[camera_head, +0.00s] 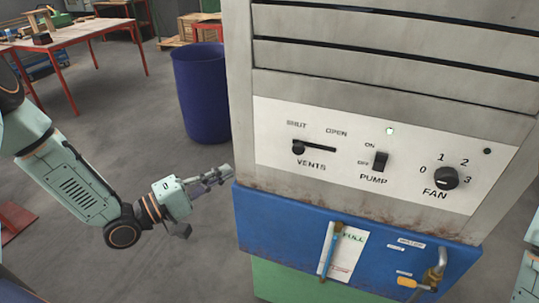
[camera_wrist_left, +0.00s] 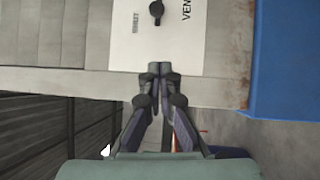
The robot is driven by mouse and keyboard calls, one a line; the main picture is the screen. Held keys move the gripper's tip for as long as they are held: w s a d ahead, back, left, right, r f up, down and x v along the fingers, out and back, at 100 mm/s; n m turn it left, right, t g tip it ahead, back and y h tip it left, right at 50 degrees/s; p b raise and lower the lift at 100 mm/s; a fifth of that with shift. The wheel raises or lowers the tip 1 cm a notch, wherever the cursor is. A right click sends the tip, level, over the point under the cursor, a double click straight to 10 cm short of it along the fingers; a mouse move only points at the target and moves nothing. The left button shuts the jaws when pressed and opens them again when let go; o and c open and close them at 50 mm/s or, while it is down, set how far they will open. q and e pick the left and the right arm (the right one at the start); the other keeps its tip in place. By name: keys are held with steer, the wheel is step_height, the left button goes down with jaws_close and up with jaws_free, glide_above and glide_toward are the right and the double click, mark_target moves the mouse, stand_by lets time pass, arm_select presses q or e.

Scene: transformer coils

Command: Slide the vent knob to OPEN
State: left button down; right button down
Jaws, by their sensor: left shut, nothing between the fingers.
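The vent knob (camera_head: 298,147) is a small black knob at the left end of a dark slot, under the word SHUT, on the white control panel (camera_head: 350,180). The word OPEN is printed to its right. The knob also shows at the top of the left wrist view (camera_wrist_left: 156,9). My left gripper (camera_head: 230,170) is shut and empty, beside the cabinet's left edge and apart from the knob. In the left wrist view its fingertips (camera_wrist_left: 159,68) are together, below the knob in the picture. My right gripper is not in view.
The panel also has a pump switch (camera_head: 380,161) and a fan dial (camera_head: 446,178). A blue bin (camera_head: 203,92) and a red-legged table (camera_head: 75,35) stand behind on the left.

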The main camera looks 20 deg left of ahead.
mark_target(298, 149)
arm_select(q)
steer(key=shift+n, duration=0.5)
steer(key=x, duration=0.4)
steer(key=s+d+b+x, duration=0.1)
steer(key=x, duration=0.4)
steer(key=s+d+x, duration=0.1)
steer(key=x, duration=0.3)
steer(key=shift+w+d+r, duration=0.2)
steer(key=shift+d+r, duration=0.05)
steer(key=shift+d, duration=0.05)
steer(key=shift+w+a+f, duration=0.1)
steer(key=shift+w+f, duration=0.05)
